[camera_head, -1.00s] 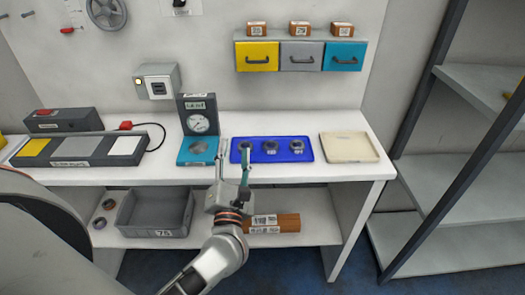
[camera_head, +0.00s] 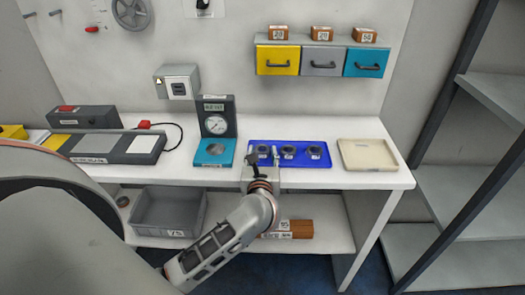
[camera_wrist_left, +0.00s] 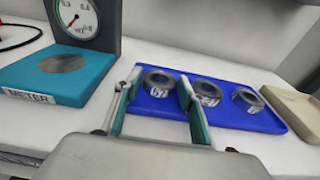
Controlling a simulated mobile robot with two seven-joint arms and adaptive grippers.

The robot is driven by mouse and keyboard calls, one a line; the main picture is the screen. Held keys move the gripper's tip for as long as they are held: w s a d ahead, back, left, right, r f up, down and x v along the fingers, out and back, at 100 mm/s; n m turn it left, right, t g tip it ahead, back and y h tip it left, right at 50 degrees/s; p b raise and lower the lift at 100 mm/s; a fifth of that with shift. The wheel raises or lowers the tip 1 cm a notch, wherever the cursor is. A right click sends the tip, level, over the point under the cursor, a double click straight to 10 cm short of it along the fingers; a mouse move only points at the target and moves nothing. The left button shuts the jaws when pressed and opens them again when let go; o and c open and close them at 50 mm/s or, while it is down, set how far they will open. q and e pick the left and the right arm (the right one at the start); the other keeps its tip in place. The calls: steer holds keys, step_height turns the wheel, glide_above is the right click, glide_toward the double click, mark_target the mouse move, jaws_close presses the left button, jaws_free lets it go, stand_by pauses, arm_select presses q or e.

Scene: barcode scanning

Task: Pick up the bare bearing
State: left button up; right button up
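Three dark ring-shaped bearings stand in a row on a blue tray (camera_head: 322,165) on the bench: a left one (camera_wrist_left: 158,80), a middle one (camera_wrist_left: 206,90) and a right one (camera_wrist_left: 249,99). Each seems to carry a white label in the left wrist view, so I cannot tell which is bare. My left gripper (camera_head: 263,160) is open, its fingers apart at the tray's near side. In the left wrist view, the left bearing shows between the fingertips (camera_wrist_left: 159,84), with nothing gripped. My right gripper is not in view.
A teal meter stand (camera_head: 214,152) with a dial is left of the tray. A cream tray (camera_head: 368,154) is to its right. Below are a grey bin (camera_head: 168,212), a brown box (camera_head: 290,229) and a ring (camera_head: 123,201). Drawers (camera_head: 321,60) hang above.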

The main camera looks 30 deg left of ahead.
arm_select(q)
steer(key=shift+w+a, duration=0.2)
steer(key=shift+w, duration=0.1)
steer(key=c, duration=0.9)
